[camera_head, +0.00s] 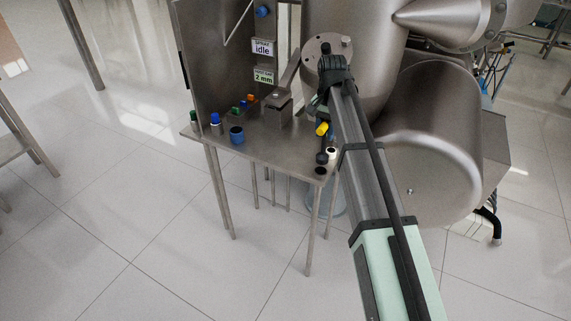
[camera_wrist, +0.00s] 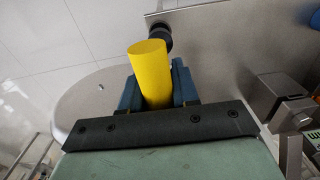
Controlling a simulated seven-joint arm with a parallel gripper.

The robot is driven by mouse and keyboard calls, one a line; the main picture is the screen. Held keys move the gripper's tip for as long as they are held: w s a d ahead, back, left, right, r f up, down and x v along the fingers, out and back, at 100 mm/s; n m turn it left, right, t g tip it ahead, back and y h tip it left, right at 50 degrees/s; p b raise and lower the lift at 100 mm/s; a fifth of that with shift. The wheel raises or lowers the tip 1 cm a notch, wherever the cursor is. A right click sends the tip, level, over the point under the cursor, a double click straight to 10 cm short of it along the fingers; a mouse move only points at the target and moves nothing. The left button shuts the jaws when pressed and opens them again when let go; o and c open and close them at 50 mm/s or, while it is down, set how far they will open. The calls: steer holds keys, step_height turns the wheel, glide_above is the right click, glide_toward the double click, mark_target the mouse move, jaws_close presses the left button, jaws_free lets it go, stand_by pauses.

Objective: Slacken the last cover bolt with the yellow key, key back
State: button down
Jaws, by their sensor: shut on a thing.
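The yellow key (camera_wrist: 150,70) shows as a thick yellow cylinder between the jaws in the wrist view. My gripper (camera_wrist: 155,92) is shut on it. In the head view the yellow key (camera_head: 322,129) shows beside my arm, above the table's right end; my gripper (camera_head: 324,117) is largely hidden by the arm. The round cover flange (camera_head: 318,47) is on the separator behind my wrist.
A black round piece (camera_wrist: 158,35) lies beyond the key at the table edge. The separator's large grey housing (camera_head: 430,145) stands close on the right.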

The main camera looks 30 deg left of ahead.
steer(key=shift+r, duration=0.4)
steer(key=shift+s, duration=0.1)
